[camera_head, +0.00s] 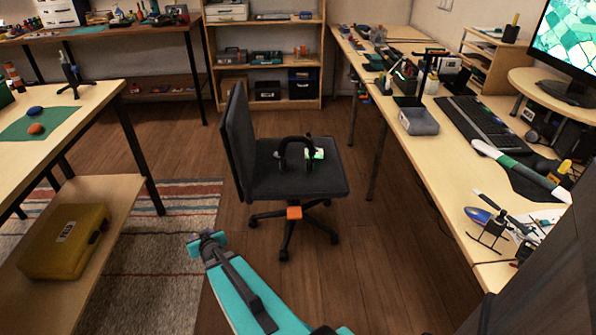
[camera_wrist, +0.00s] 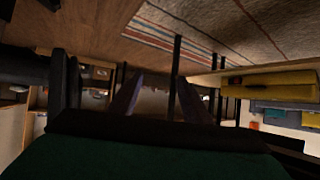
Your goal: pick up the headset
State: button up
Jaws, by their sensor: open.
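A black headset (camera_head: 297,148) rests on the seat of a dark office chair (camera_head: 290,183), its band arching up above the seat. A small white and green item lies right beside it. My teal arm reaches in from the bottom of the head view and ends in front of the chair, to its lower left, apart from the headset. My gripper (camera_wrist: 158,97) shows in the wrist view as two dark fingers spread apart with nothing between them. The headset cannot be made out in the wrist view, which looks upside down and dim.
A long desk (camera_head: 425,155) with a keyboard and a small helicopter model runs along the right. A table with a lower shelf stands left, with a yellow case (camera_head: 65,242) on that shelf. A striped rug (camera_head: 165,250) lies left; the wood floor around the chair is mostly clear.

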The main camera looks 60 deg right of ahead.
jog(key=s+d+r+m+h+b, duration=0.1)
jog(key=s+d+h+b, duration=0.1)
jog(key=d, duration=0.6)
jog(key=s+d+r+m+h+b, duration=0.1)
jog(key=d+b, duration=0.3)
jog(key=d, duration=0.4)
jog(key=s+d+r+m+t+h+b, duration=0.1)
jog(key=s+d+r+h+b, duration=0.1)
jog(key=d, duration=0.5)
jog(key=shift+s+d+r+h+b, duration=0.2)
jog(key=shift+s+r+b, duration=0.1)
jog(key=shift+s+b, duration=0.15)
jog(key=shift+s+d+r+h+b, duration=0.2)
jog(key=shift+s+r+b, duration=0.15)
jog(key=shift+s, duration=0.15)
jog(key=m+g+h+b, duration=0.2)
jog(key=m+h+b, duration=0.15)
jog(key=b, duration=0.45)
send_near(310, 168)
jog(key=shift+a+f+h, duration=0.2)
jog(key=shift+a+h, duration=0.25)
jog(key=shift+b+x, duration=1.05)
jog(key=shift+x, duration=3.25)
jog(key=shift+d+f, duration=0.1)
